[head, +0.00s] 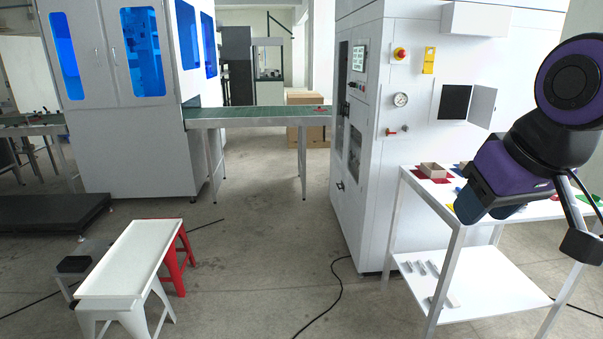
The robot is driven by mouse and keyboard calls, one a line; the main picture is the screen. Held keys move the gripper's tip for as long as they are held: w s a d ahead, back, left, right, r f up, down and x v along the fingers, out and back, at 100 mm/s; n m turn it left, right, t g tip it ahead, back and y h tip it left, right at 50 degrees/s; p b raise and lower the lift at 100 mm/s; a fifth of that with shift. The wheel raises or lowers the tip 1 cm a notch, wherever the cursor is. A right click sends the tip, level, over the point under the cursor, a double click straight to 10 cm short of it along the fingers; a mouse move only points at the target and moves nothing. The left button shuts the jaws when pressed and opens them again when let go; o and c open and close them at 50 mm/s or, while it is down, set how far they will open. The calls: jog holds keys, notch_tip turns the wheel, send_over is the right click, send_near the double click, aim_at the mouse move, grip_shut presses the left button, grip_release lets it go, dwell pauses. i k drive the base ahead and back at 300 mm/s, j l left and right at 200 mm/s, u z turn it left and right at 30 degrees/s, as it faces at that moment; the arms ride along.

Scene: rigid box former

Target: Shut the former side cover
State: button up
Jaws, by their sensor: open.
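The side cover (482,106) is a small white hinged door on the right part of the tall white former (362,208). It stands open, swung out to the right of a dark rectangular opening (455,102). My arm hangs at the right side of the head view. A dark part at the right edge appears to be my gripper (582,245), partly cut off by the frame. It is low and to the right of the cover, apart from it. Its fingertips are hard to make out, and I see nothing held in it.
A white table (487,275) with trays and coloured pieces stands below the cover, in front of the former. A gauge (400,99), a red button (400,54) and a red-handled valve (391,132) are left of the opening. A white bench (130,262) stands front left. The middle floor is clear except for cables.

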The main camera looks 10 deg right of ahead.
aim_at(482, 107)
jog(key=k+l, duration=0.1)
jog(key=l, duration=0.35)
jog(key=l+u, duration=0.1)
jog(key=l, duration=0.35)
jog(key=k+l, duration=0.15)
jog(key=l, duration=0.3)
jog(key=k+l+u, duration=0.15)
jog(key=l, duration=0.3)
jog(key=k+l, duration=0.1)
jog(key=l, duration=0.9)
jog(key=k+l+u, duration=0.15)
jog(key=l, duration=0.9)
jog(key=k+l+u, duration=0.1)
jog(key=l, duration=0.4)
jog(key=k+l+u, duration=0.1)
jog(key=l, duration=0.45)
jog(key=i+l, duration=0.1)
jog(key=l, duration=0.8)
jog(key=i+l+u, duration=0.15)
jog(key=l, duration=1.65)
jog(key=i+j+z, duration=0.2)
jog(key=i+j, duration=0.6)
jog(key=i, duration=0.15)
